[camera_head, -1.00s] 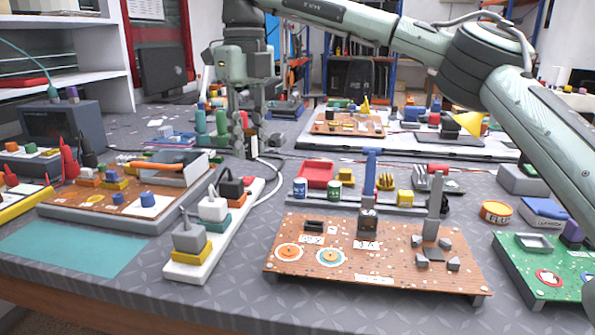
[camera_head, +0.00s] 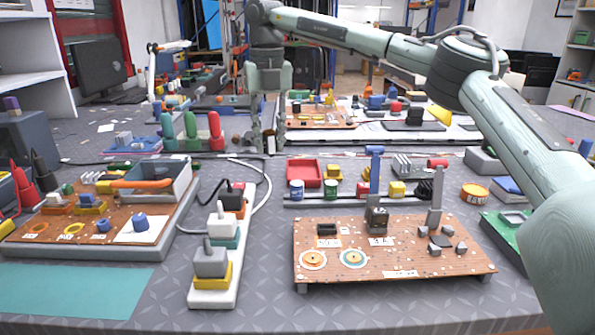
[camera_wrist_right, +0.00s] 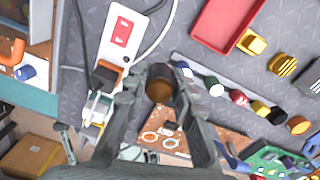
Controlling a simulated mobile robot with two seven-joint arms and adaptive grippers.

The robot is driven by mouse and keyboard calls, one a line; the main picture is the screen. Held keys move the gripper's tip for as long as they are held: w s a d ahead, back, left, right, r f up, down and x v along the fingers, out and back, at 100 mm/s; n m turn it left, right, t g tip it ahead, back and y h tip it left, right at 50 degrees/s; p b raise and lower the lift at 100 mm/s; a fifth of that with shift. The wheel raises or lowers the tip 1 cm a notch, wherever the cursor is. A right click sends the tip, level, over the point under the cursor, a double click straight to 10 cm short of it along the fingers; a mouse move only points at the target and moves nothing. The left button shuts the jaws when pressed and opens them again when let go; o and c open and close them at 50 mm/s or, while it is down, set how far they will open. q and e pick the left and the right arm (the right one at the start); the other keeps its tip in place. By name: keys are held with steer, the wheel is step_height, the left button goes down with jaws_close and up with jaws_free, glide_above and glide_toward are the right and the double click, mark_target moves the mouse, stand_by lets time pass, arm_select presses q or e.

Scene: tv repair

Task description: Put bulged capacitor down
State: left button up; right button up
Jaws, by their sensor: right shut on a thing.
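My right gripper (camera_head: 268,142) hangs fingers down over the middle of the table in the head view. In the right wrist view the gripper (camera_wrist_right: 160,98) is shut on a dark brown cylinder, the capacitor (camera_wrist_right: 160,82), with one finger on each side. The capacitor is hard to make out in the head view. My left gripper is not in view.
A white power strip (camera_head: 212,292) with plugs lies left of the board. A red tray (camera_head: 304,173) and a rack of small parts (camera_head: 350,200) stand behind it. Green and red cylinders (camera_head: 192,133) stand left of my gripper. Bare table shows between the strip and the board.

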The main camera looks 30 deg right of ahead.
steer(key=w+d+f, duration=0.1)
steer(key=d+f, duration=0.1)
steer(key=d, duration=0.1)
steer(key=d+f+p, duration=0.1)
steer(key=d+f, duration=0.1)
steer(key=d, duration=0.2)
steer(key=w+d+f, duration=0.1)
steer(key=d+f, duration=0.1)
steer(key=d, duration=0.1)
steer(key=shift+w+d+f, duration=0.2)
steer(key=shift+w, duration=0.1)
step_height(320, 180, down, 4)
steer(key=shift+d+r+p, duration=0.1)
steer(key=shift+r+p, duration=0.1)
steer(key=shift+p, duration=0.25)
steer(key=shift+f, duration=0.25)
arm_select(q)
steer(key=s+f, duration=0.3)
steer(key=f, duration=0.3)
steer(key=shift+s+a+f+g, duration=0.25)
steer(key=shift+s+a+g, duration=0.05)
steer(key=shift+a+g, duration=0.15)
arm_select(e)
steer(key=shift+f, duration=0.15)
steer(key=o, duration=0.6)
steer(key=shift+o, duration=0.2)
